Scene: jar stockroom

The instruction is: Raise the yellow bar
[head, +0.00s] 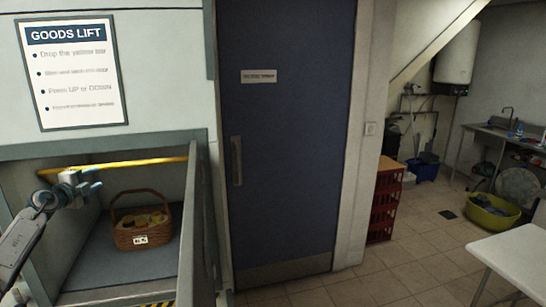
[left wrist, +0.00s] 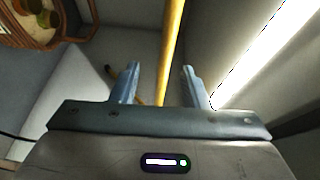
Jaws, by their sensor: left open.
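The yellow bar (head: 140,162) runs nearly level across the opening of the goods lift, below the sign. My left gripper (head: 92,180) is at the bar's left part. In the left wrist view the bar (left wrist: 171,45) passes through the gap between the two fingers of my left gripper (left wrist: 160,72). The fingers stand apart, with space on both sides of the bar, and are not closed on it. Whether the bar lies fully between the fingertips in depth is hard to tell. My right gripper is in neither view.
A wicker basket (head: 130,238) with jars stands on the lift floor behind the bar. Grey frame posts (head: 190,225) flank the opening. A dark blue door (head: 285,130) is to the right. Red crates (head: 383,210) and a white table (head: 520,255) stand farther right.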

